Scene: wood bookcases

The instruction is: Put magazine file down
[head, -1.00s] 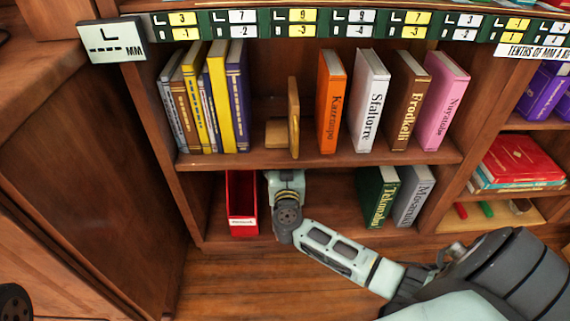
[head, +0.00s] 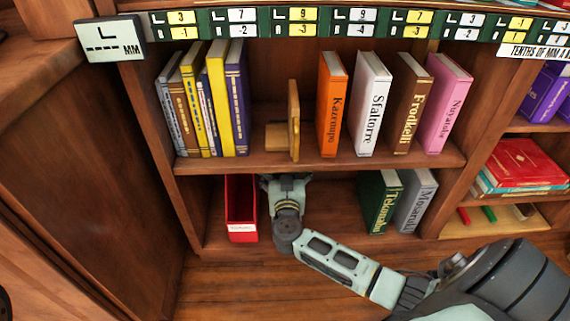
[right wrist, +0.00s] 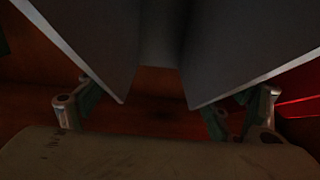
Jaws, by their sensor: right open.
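The red magazine file (head: 241,207) stands upright on the lower shelf, near its left end, with a white label at the bottom front. A strip of it also shows at the right edge of the right wrist view (right wrist: 302,104). My right gripper (head: 286,181) is on the lower shelf just right of the file. Its jaws are spread and nothing is held between them. In the right wrist view the gripper (right wrist: 165,105) shows its fingers apart. I cannot tell whether a finger touches the file. My left gripper is not in view.
A green book (head: 378,203) and a grey book (head: 414,202) lean farther right on the lower shelf. The upper shelf (head: 320,165) holds several books and a wooden bookend (head: 294,122). Shelf space between my gripper and the green book is free.

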